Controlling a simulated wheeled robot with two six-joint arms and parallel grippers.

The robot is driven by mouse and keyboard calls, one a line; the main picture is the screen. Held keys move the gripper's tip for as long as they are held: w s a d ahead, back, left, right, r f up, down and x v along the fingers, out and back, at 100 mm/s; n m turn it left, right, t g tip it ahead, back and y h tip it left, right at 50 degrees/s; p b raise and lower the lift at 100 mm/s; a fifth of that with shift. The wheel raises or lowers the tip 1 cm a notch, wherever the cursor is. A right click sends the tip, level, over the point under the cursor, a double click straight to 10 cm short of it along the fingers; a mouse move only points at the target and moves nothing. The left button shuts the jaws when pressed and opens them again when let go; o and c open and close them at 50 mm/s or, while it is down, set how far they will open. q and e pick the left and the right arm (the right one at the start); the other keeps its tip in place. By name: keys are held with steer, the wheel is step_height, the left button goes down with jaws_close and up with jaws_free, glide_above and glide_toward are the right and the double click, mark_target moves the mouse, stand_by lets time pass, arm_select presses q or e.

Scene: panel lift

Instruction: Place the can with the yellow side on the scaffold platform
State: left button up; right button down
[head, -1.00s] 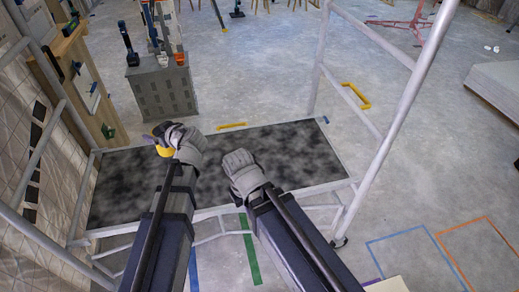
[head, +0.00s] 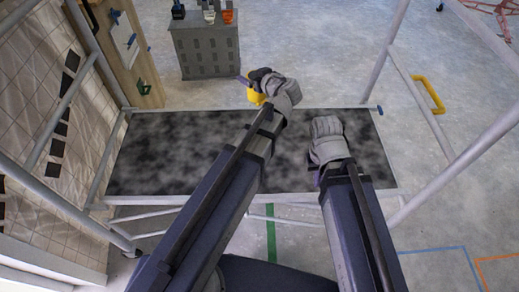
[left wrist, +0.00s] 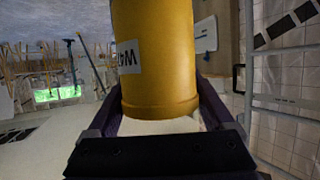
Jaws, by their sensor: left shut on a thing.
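The yellow can (head: 254,97) is held by my left gripper (head: 263,82), partly hidden by it in the head view. In the left wrist view the can (left wrist: 155,55) fills the space between the fingers, with a pale printed label on its side. The scaffold platform (head: 180,150) is a dark, mottled board with a pale frame. The can appears over or just past the platform's far edge; its height above it is unclear. My right gripper (head: 325,125) appears over the right part of the platform; its fingertips are too small to read.
Scaffold rails (head: 445,150) stand at the right and more poles (head: 50,130) at the left, beside a tiled wall. A grey cabinet (head: 205,52) with bottles stands behind the platform. The board surface looks bare where visible.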

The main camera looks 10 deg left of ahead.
arm_select(q)
steer(key=s+a+f+n+g+y+b, duration=0.1)
steer(key=f+b, duration=0.7)
steer(key=f, duration=0.1)
steer(key=s+a+f+n+g+y+b, duration=0.1)
steer(key=a+f+n+g+b, duration=0.1)
steer(key=f+b, duration=0.5)
steer(key=shift+a+f+n+y+b, duration=0.25)
steer(key=shift+f+n+y+b, duration=0.1)
steer(key=shift+f, duration=0.65)
steer(key=shift+s, duration=0.1)
step_height(320, 180, down, 6)
steer(key=b, duration=0.6)
steer(key=shift+f, duration=0.15)
step_height(320, 180, down, 4)
steer(key=b, duration=0.4)
steer(key=shift+r, duration=0.2)
steer(key=shift+f, duration=0.2)
steer(key=o, duration=1.4)
